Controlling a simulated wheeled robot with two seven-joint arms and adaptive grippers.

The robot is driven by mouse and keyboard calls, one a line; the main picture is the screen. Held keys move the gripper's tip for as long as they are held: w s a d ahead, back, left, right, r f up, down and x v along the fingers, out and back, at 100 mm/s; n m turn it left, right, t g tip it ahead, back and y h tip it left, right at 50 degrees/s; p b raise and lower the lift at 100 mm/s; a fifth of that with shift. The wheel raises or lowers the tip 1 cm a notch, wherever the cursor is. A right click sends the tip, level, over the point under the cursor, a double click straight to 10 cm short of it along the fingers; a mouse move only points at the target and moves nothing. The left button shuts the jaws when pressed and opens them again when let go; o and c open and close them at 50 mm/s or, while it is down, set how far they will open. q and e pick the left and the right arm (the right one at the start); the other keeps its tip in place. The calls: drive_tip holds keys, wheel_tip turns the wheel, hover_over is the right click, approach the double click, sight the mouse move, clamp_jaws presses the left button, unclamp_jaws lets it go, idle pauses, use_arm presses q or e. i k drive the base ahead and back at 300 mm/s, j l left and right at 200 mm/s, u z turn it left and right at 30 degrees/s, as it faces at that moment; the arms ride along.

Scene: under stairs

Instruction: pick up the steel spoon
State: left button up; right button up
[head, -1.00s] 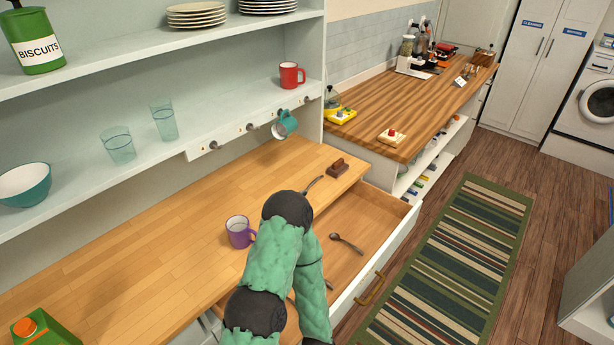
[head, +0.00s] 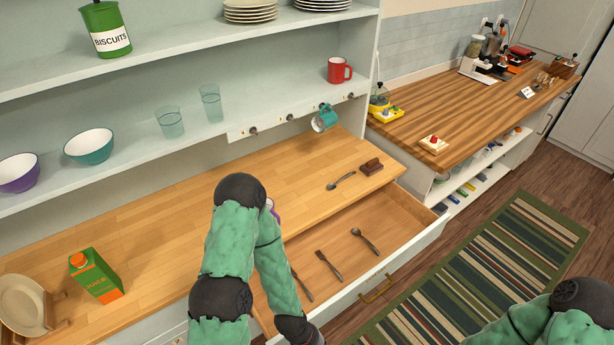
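Two spoons are in view. One grey metal spoon (head: 341,181) lies on the wooden counter near its right end, beside a small brown block (head: 371,167). A darker metal spoon (head: 365,241) lies in the open drawer (head: 395,222), along with a fork (head: 329,265) and another utensil (head: 302,286) partly by my arm. I cannot tell by colour alone which spoon is the steel one. My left arm, in a green sleeve, crosses the counter and bends down over the drawer's left part; its gripper is below the picture. My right arm shows at the bottom right; its gripper is out of view.
A purple mug (head: 271,206) is mostly hidden behind my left arm. A juice carton (head: 96,275) and a plate rack (head: 45,320) stand at the counter's left. A teal mug (head: 324,119) hangs from a hook under the shelf. The drawer's front juts out over the floor.

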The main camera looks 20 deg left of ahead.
sight(331, 186)
drive_tip(key=i+l+u, duration=0.15)
drive_tip(key=u, duration=0.35)
drive_tip(key=l+u, duration=0.5)
drive_tip(key=i+l+u, duration=0.1)
drive_tip(key=l+u, duration=0.2)
drive_tip(key=u, duration=0.2)
drive_tip(key=l+u, duration=0.35)
drive_tip(key=u, duration=0.15)
drive_tip(key=k+l+u, duration=0.1)
drive_tip(key=l+u, duration=0.2)
drive_tip(key=u, duration=0.2)
